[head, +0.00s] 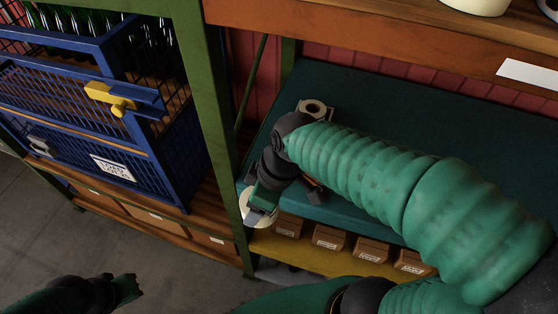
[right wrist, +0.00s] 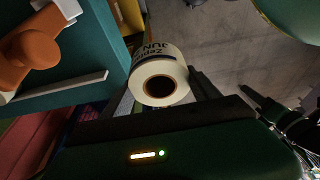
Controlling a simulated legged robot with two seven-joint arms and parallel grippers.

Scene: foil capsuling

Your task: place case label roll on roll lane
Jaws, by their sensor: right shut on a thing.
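A white case label roll with dark print and a dark core (right wrist: 158,76) is between the fingers of my right gripper (right wrist: 160,92). In the head view the roll (head: 257,216) shows below my right gripper (head: 262,200), at the left front edge of the teal shelf. My right gripper is shut on it, and the roll appears to be off the shelf surface. I cannot clearly make out the roll lane. My left gripper (head: 128,287) is low at the left, its jaws unclear.
The teal shelf (head: 400,105) has free room behind my right arm. Cardboard boxes (head: 330,237) stand on a yellow shelf below. A green post (head: 215,120) and a blue crate with a yellow latch (head: 110,98) are at the left. An orange-brown object (right wrist: 35,45) shows in the wrist view.

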